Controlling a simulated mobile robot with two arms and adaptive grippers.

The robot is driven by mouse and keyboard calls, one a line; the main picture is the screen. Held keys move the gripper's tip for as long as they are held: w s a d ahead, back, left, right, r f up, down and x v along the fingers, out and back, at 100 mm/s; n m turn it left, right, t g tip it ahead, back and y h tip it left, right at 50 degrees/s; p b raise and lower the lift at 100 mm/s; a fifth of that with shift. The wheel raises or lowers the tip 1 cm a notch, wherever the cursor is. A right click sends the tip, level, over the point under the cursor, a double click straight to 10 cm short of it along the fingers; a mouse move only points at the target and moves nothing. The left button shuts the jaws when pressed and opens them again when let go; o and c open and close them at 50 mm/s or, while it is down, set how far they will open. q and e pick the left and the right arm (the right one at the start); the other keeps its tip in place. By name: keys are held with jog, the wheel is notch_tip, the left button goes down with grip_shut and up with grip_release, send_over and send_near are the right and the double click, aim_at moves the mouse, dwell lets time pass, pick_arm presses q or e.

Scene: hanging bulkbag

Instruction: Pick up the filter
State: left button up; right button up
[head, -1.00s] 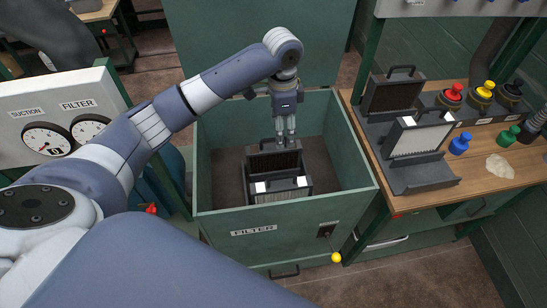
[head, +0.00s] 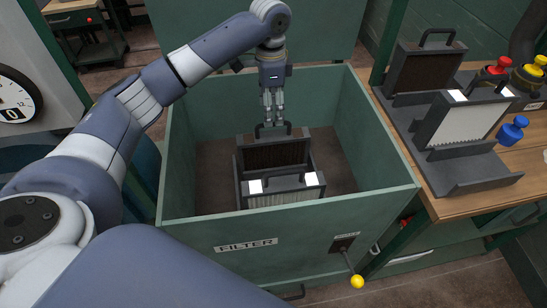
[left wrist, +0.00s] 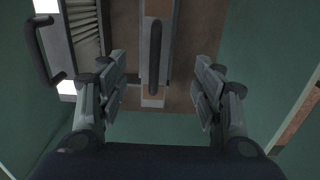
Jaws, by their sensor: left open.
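Two filters stand upright in the green bin labelled FILTER (head: 190,221). The rear one is a dark-framed filter with a brown face (head: 275,153) and a black handle on top. The front one is a pale pleated filter (head: 285,198) with white corner patches and its own handle. My left gripper (head: 273,121) points down just above the rear filter's handle. In the left wrist view my left gripper (left wrist: 163,90) is open, with its fingers on either side of that dark handle (left wrist: 154,55), and no grip shows. My right gripper is out of view.
The bin's walls surround the filters, with bare floor on both sides. A yellow-knobbed lever (head: 357,281) is on its front. A wooden bench (head: 460,204) at right holds a dark rack with a brown filter (head: 428,68), a pale filter (head: 468,122) and coloured knobs.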

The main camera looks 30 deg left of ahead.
pick_arm(q)
send_over(273, 135)
jog(key=f, duration=0.5)
jog(key=shift+a+f, duration=0.15)
jog(key=shift+a, duration=0.1)
jog(key=shift+d+f, duration=0.2)
jog(key=shift+f, duration=1.2)
jog(key=shift+d+f, duration=0.15)
jog(key=shift+f, duration=1.2)
jog(key=shift+r, duration=0.1)
grip_shut()
